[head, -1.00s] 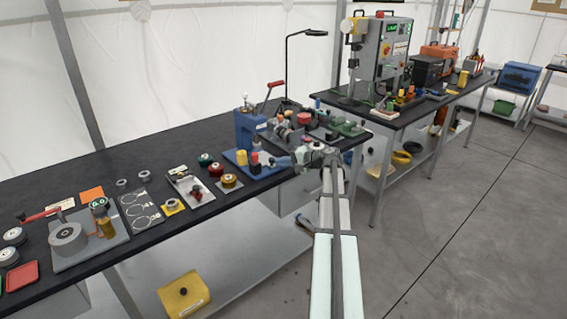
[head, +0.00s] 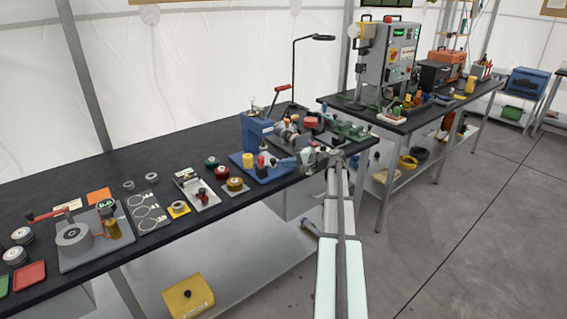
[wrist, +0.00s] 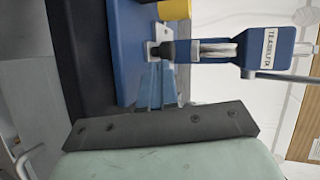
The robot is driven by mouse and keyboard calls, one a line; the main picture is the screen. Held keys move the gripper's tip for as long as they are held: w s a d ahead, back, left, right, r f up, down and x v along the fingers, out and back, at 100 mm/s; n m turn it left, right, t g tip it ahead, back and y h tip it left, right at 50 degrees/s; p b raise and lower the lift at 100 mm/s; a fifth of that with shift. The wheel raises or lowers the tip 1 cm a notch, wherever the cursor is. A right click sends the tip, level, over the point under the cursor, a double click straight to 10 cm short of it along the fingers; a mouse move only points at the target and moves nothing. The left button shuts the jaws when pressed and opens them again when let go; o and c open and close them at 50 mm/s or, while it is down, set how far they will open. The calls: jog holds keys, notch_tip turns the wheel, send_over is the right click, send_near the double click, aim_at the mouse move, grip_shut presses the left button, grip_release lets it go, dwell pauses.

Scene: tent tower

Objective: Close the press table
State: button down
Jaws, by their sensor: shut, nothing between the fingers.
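The blue press (head: 255,132) stands on the front bench, with a red-handled lever (head: 283,88) above it. Its blue base (head: 272,172) reaches towards the bench's front edge. In the wrist view, which is turned sideways, I see the labelled blue press body (wrist: 265,52), a dark ram pointing at a small pale block (wrist: 155,51), and the blue base (wrist: 130,30). I cannot tell how far the press table is in or out. My gripper (wrist: 157,70) is shut and empty, close to the block and base; contact is unclear. It also reaches the press in the head view (head: 298,160).
A yellow container (head: 247,159) stands on the base. Green and grey tools crowd the bench right of the press. A second bench (head: 400,122) with machines stands behind. The floor at right is clear.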

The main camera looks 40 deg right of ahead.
jog(key=v, duration=1.2)
jog(key=shift+s+a+f, duration=0.15)
jog(key=shift+s, duration=0.05)
